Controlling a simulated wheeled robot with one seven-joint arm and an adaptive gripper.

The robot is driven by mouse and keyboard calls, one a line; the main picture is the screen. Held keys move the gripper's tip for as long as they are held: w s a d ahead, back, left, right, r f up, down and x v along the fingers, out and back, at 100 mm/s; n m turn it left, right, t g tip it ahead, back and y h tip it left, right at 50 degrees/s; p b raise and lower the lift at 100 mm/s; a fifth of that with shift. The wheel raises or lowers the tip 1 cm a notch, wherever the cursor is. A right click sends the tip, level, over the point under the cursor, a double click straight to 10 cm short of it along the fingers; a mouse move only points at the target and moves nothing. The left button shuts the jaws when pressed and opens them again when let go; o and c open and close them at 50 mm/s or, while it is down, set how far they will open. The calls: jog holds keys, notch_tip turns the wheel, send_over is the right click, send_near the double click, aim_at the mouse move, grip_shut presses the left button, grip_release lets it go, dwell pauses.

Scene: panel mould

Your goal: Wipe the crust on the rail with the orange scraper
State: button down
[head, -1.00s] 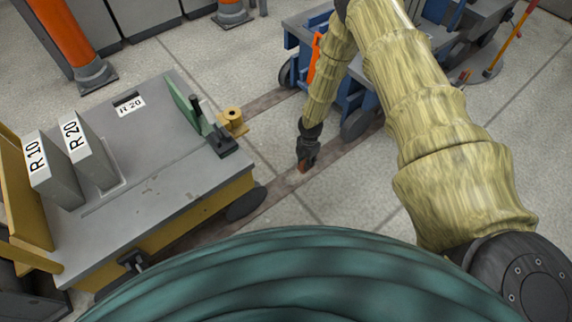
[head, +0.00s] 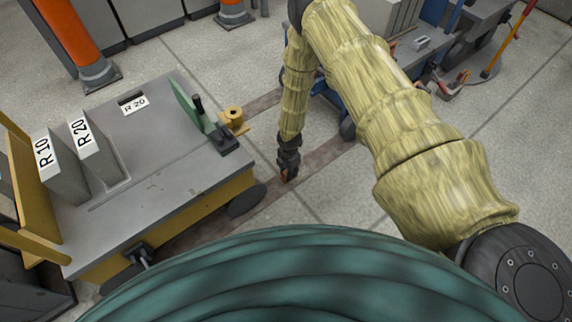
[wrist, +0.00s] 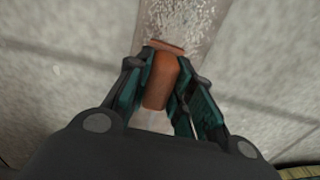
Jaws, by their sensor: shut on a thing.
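My gripper (head: 287,173) points down at the floor between the two carts, its fingers shut on the orange scraper (wrist: 161,80). In the wrist view the scraper sits between both fingers (wrist: 163,88), with its wider edge at the front. The rail (head: 328,158) is a flat brownish strip across the pale floor. The crust (wrist: 188,18) is a whitish speckled patch on the rail, just ahead of the scraper's edge. I cannot tell whether the scraper touches the rail. My gripper hides part of the rail below it.
A blue cart (head: 328,88) stands behind my arm. Open floor (head: 330,205) lies in front.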

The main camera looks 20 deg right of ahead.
jog(key=shift+s+a, duration=0.3)
jog(key=shift+a, duration=0.5)
jog(key=shift+r+p, duration=3)
jog(key=shift+r, duration=1.15)
